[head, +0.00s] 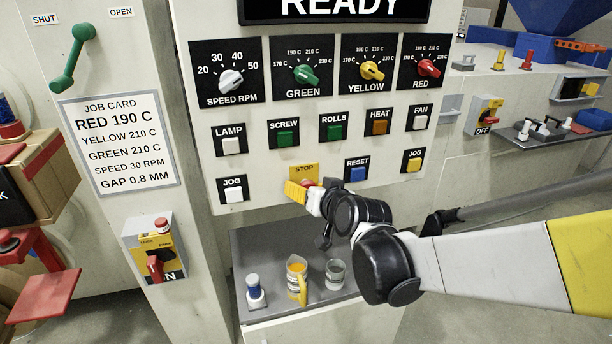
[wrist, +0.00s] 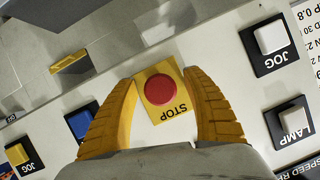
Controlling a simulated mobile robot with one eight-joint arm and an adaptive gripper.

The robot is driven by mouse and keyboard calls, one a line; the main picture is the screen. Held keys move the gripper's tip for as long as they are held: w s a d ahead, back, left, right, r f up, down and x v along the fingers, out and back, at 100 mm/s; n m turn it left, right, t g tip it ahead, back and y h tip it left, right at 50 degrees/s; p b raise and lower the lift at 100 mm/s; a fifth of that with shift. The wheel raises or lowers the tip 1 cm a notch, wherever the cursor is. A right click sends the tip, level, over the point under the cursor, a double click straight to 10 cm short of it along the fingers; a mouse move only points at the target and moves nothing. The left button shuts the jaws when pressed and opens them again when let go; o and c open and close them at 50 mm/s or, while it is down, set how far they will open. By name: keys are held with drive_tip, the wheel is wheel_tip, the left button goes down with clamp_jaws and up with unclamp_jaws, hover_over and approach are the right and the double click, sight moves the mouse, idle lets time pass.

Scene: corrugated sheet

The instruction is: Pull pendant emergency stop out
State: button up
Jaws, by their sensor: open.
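A red round STOP button (wrist: 160,88) sits on a yellow plate labelled STOP (wrist: 166,115) on the pale control panel. In the head view the button (head: 308,183) is partly covered by my gripper (head: 299,190), and the yellow plate (head: 304,170) shows above. My gripper (wrist: 160,76) is open, with its yellow fingers on either side of the button and plate in the wrist view. Gaps show between the fingers and the button, so it is not gripped. I cannot tell whether the button is pressed in or out.
A RESET button (head: 357,170) and a white JOG button (head: 233,190) flank the STOP plate. A switch box (head: 155,252) is left.

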drive_tip(key=c, duration=1.2)
drive_tip(key=shift+s+d, duration=0.2)
drive_tip(key=shift+s, duration=0.45)
drive_tip(key=o, duration=1.2)
drive_tip(key=shift+s, duration=0.1)
drive_tip(key=v, duration=1.2)
drive_tip(key=shift+d, duration=0.1)
